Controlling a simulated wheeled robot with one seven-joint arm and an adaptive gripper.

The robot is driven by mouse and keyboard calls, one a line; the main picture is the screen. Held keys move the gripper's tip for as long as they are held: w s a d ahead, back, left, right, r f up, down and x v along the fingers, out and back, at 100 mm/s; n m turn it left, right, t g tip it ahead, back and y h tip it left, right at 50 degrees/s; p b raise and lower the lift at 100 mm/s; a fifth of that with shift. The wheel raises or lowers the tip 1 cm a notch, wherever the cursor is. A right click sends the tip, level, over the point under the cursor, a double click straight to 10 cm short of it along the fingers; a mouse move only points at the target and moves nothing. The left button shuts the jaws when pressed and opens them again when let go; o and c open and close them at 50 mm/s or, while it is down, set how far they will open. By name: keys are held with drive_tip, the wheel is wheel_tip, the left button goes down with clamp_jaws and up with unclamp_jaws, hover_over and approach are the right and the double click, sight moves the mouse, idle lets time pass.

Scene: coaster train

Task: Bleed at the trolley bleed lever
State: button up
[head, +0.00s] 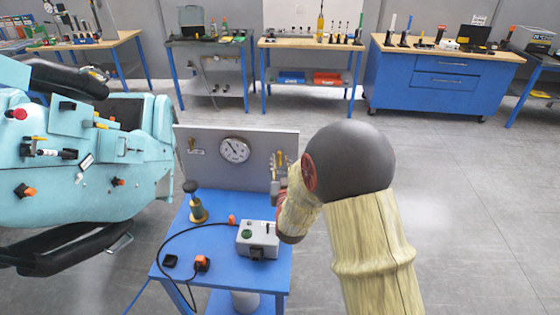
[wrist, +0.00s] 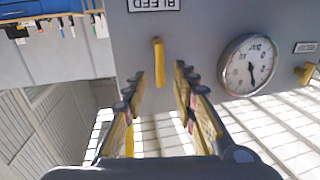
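The bleed lever (wrist: 158,58) is a short yellow handle on the trolley's grey panel (head: 262,146). In the wrist view, it hangs beside an upside-down BLEED label (wrist: 154,4). My gripper (wrist: 159,78) is open, one finger on each side of the lever's lower end in the picture. Whether a finger touches it, I cannot tell. In the head view, my gripper (head: 281,160) is at the panel's right part, and my arm partly covers that area. The round white gauge (wrist: 249,66) is right of the lever in the wrist view and also shows in the head view (head: 235,150).
The blue trolley top (head: 183,235) carries a grey box (head: 257,238) with a cable, a brass bell-shaped part (head: 197,203) and small orange-topped parts. A large turquoise coaster car (head: 85,180) stands close at left. Workbenches line the back; floor at right is clear.

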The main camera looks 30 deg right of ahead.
sight(280, 157)
drive_tip(key=shift+x, duration=1.15)
drive_tip(key=shift+c, duration=1.1)
clamp_jaws()
